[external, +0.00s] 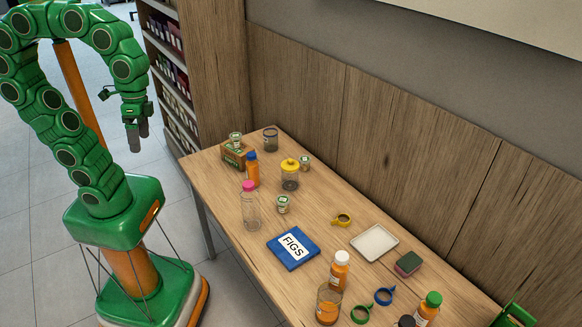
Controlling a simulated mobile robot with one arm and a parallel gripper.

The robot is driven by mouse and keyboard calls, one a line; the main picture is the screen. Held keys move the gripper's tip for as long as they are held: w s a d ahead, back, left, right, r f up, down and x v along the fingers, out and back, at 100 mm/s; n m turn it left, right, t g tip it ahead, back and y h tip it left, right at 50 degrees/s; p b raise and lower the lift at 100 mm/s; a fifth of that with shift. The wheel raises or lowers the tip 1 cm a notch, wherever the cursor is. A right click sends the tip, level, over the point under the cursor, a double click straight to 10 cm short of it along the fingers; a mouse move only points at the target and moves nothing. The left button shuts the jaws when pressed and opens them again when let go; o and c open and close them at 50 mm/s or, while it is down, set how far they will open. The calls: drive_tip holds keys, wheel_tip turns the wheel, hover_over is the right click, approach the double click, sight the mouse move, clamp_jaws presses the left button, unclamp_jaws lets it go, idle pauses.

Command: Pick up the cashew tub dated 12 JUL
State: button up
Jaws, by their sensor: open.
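Three small, pale tubs with green markings are on the table, and their labels are too small to read. One tub (282,204) stands near the table's middle, right of the pink-capped bottle. Another tub (305,162) stands behind the yellow-lidded jar. A third tub (236,140) shows at the small wooden crate (233,157); I cannot tell whether it is inside or behind it. I cannot tell which is the cashew tub dated 12 JUL. My gripper (138,134) is open and empty, pointing down in the air left of the table.
A pink-capped clear bottle (250,207), a blue-capped orange bottle (252,171) and a yellow-lidded jar (290,175) stand around the tubs. A white tray (374,243), tape rolls and juice bottles are further right. The wall borders the back.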

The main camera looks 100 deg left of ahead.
drive_tip(key=w+a+r+n+t+h, duration=0.15)
drive_tip(key=w+n, duration=0.35)
drive_tip(key=w, duration=0.5)
drive_tip(key=w+a+n+t+h, duration=0.1)
drive_tip(key=w+a+n+t, duration=0.15)
drive_tip(key=w+n, duration=0.45)
drive_tip(key=n+t+y, duration=0.7)
drive_tip(key=n+t, duration=0.2)
drive_tip(key=n, duration=1.4)
hover_over(303, 159)
drive_tip(key=s, duration=0.4)
wheel_tip(303, 159, down, 3)
wheel_tip(303, 159, down, 36)
drive_tip(key=shift+s+d+r, duration=0.1)
drive_tip(key=shift+s+d, duration=0.05)
drive_tip(key=shift+f+x, duration=0.15)
drive_tip(key=shift+x, duration=1.8)
drive_tip(key=shift+f+x, duration=0.2)
drive_tip(key=shift+x, duration=1.75)
drive_tip(key=shift+s+d, duration=0.1)
drive_tip(key=shift+d, duration=0.1)
